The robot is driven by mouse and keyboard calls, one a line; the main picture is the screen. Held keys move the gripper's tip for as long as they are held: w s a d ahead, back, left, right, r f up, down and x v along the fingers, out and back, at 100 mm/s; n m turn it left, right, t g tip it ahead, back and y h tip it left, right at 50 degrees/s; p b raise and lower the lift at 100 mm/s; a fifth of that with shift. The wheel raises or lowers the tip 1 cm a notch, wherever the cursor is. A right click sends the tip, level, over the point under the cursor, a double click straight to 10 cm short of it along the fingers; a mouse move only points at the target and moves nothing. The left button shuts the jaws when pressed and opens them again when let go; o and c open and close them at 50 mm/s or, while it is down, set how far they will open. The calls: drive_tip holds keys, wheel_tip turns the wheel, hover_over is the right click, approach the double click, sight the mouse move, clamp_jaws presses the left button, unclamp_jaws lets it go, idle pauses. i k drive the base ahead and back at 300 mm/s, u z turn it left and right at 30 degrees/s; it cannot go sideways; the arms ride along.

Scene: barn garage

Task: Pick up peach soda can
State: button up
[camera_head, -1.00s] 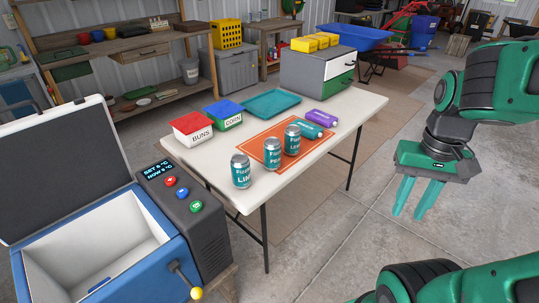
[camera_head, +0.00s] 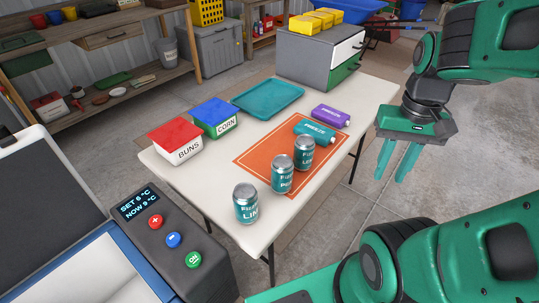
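Three teal soda cans stand upright near the front right of the white table. The middle can (camera_head: 283,174) reads "Fizz" and a word starting with "P" or "PE", the rest turned out of sight; it stands on the orange mat (camera_head: 258,152). The lime can (camera_head: 246,204), reading "LIM", stands nearest, on the bare table. The third can (camera_head: 304,153), seemingly reading "LEM", is just behind the middle one on the mat. My gripper (camera_head: 392,170) hangs to the right of the table, fingers down, apart and empty, clear of all cans.
Two FREEZE packs, teal (camera_head: 317,131) and purple (camera_head: 331,115), lie at the table's right. BUNS box (camera_head: 175,145), CORN box (camera_head: 214,117), teal tray (camera_head: 268,97) and grey cabinet (camera_head: 305,57) stand farther back. A blue cooler (camera_head: 90,272) with control panel is at front left.

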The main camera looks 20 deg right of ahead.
sight(282, 166)
drive_tip(key=i, duration=0.15)
drive_tip(key=z, duration=0.8)
drive_tip(key=k, duration=0.7)
drive_tip(key=u, duration=0.05)
